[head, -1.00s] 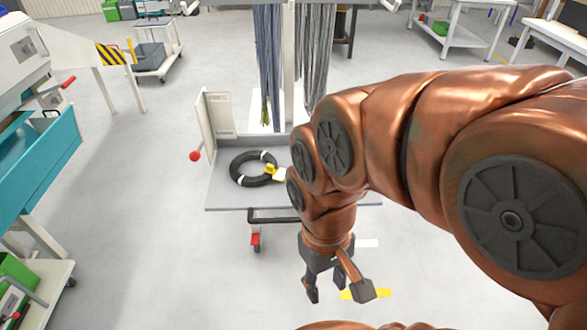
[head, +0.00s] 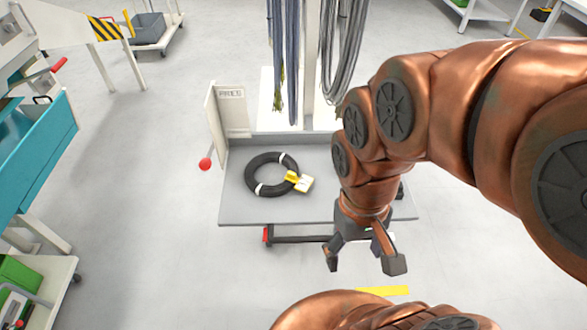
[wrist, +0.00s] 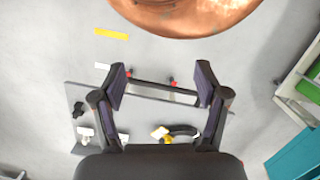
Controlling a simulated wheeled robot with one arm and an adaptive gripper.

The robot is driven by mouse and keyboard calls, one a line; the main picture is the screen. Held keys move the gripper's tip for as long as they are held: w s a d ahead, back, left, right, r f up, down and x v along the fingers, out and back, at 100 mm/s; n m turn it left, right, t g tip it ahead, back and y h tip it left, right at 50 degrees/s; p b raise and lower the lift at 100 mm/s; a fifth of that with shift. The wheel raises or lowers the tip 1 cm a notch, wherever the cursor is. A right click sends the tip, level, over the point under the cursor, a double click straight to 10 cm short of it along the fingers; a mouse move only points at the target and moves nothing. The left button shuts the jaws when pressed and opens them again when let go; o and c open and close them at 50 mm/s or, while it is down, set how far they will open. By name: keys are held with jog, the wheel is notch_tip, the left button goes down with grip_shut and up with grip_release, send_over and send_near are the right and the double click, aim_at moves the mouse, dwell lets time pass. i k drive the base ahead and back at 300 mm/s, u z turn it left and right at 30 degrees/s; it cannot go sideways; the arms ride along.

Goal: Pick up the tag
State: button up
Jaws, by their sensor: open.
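The tag (head: 304,183) is white with a yellow part and lies at the right edge of a black cable coil (head: 262,160). The coil lies flat on a grey cart platform (head: 240,210). In the wrist view the tag (wrist: 160,132) shows low in the middle, beside the coil (wrist: 184,130), which is partly hidden by my gripper's body. My gripper (head: 363,260) is open and empty, pointing down, to the right of the tag and in front of the platform. The wrist view shows its two fingers (wrist: 160,85) wide apart.
Grey cables (head: 342,50) hang above the back of the platform. An upright panel with lettering (head: 231,108) and a red knob (head: 205,164) stand at its left. A teal machine (head: 40,140) is at far left. The floor between is clear.

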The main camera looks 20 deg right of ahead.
aim_at(303, 183)
jog(key=k, duration=0.5)
jog(key=u, duration=1.85)
jog(key=i, duration=1.2)
jog(key=z, duration=1.7)
